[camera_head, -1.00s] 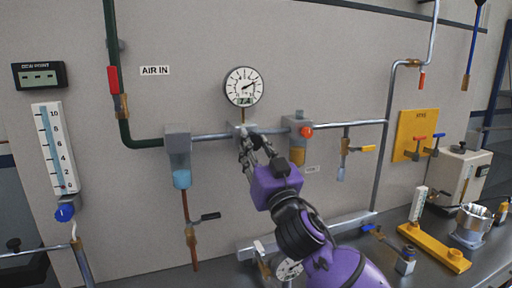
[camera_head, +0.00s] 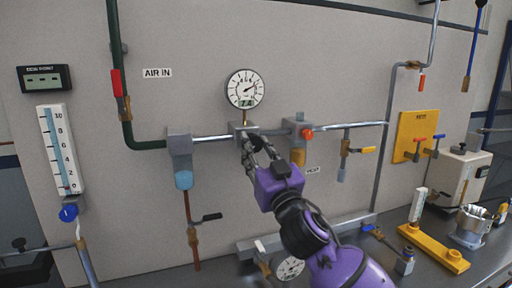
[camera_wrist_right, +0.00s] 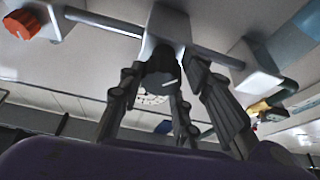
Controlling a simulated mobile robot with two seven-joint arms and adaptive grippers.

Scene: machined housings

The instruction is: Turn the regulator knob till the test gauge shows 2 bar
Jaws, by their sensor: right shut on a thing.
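The regulator (camera_head: 239,130) is a grey block on the wall pipe. Its dark knob (camera_wrist_right: 160,68), with a white mark, hangs under the block in the right wrist view. My right gripper (camera_head: 252,145) is shut on the knob, fingers on both sides of it. A round white gauge (camera_head: 246,86) stands above the regulator; its needle points up and right and its display reads 7.4. A second round gauge (camera_head: 290,268) sits low by the bench, partly hidden by my right arm; its reading is too small to tell. My left gripper is not in view.
A filter with a blue bowl (camera_head: 183,180) is left of the regulator. A block with an orange-red knob (camera_head: 307,134) is close on its right. A black-handled valve (camera_head: 210,217) sticks out below. A yellow fixture (camera_head: 434,248) lies on the bench at right.

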